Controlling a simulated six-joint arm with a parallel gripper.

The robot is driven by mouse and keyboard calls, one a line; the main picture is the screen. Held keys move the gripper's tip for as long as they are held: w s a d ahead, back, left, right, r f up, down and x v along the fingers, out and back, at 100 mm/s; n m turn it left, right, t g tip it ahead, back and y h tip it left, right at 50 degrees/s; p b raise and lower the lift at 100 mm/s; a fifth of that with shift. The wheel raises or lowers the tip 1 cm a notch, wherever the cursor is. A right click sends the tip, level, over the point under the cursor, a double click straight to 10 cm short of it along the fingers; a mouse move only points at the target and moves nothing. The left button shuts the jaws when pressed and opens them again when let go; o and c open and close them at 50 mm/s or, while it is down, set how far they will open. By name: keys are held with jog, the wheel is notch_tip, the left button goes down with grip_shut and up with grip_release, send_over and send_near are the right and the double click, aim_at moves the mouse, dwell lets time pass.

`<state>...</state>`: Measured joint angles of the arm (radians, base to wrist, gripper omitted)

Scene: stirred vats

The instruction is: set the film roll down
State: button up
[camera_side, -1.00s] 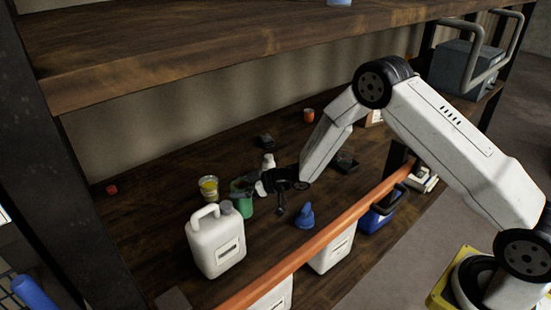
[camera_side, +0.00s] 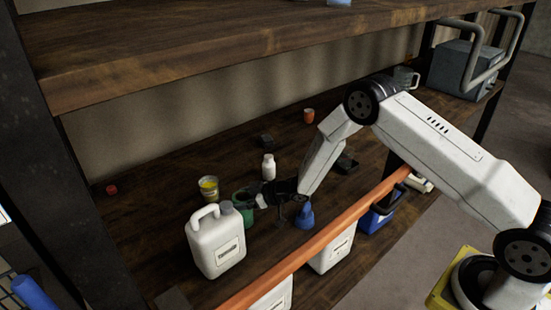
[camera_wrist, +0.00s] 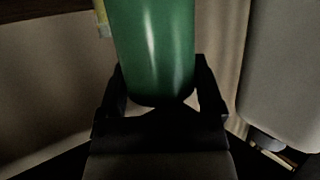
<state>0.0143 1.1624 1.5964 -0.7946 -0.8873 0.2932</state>
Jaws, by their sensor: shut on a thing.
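The film roll shows as a green cylinder (camera_wrist: 155,45) in the wrist view, between the two fingers of my gripper (camera_wrist: 160,92). My gripper is shut on it, with a finger along each side. In the side view the green roll (camera_side: 248,216) is partly hidden behind the white jug and my dark gripper (camera_side: 254,199). It is low over the wooden shelf board (camera_side: 150,240). I cannot tell whether its lower end touches the board.
A white jug (camera_side: 215,245) stands close in front of the roll. A yellow-filled cup (camera_side: 208,188), a white bottle (camera_side: 269,167) and a blue funnel-like piece (camera_side: 304,217) are near. An orange rail (camera_side: 330,240) runs along the front edge.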

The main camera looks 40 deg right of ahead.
jog(key=shift+f, duration=0.1)
jog(key=o, duration=1.2)
jog(key=shift+s+d+r, duration=0.1)
jog(key=shift+d+r, duration=0.05)
jog(key=shift+r, duration=0.05)
jog(key=shift+v, duration=5.85)
jog(key=shift+f, duration=0.1)
